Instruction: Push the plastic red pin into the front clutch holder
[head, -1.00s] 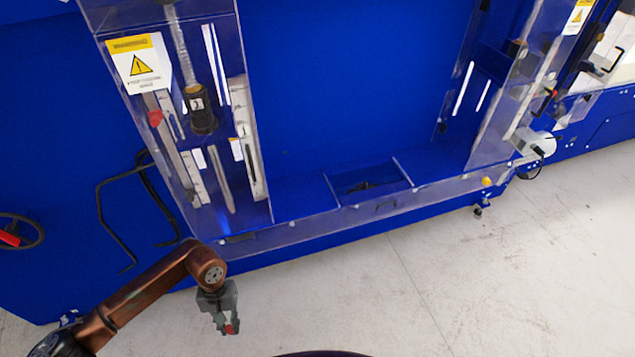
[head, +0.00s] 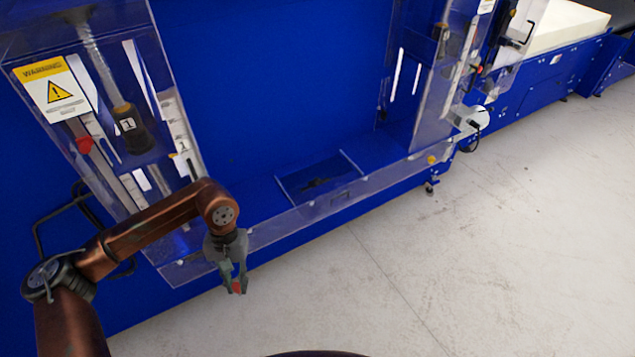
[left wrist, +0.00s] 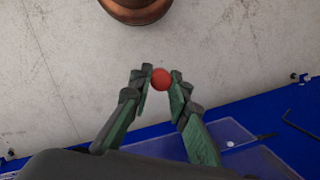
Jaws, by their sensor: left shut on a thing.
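My left gripper (head: 237,284) hangs in front of the clear lower panel of the blue machine, low and left of centre in the head view. Its fingers are shut on the plastic red pin (head: 237,287), whose red end shows between the fingertips. In the left wrist view the red pin (left wrist: 161,79) shows as a round red end between the two green-grey fingers. The rest of the pin is hidden by the fingers. I cannot make out the front clutch holder for certain. My right gripper is not in view.
The blue machine (head: 270,80) has clear guards and a yellow warning label (head: 46,88) at left. A white rounded part (head: 470,118) sticks out at its right end. A pale foam block (head: 562,24) lies at upper right. The grey floor (head: 480,260) in front is clear.

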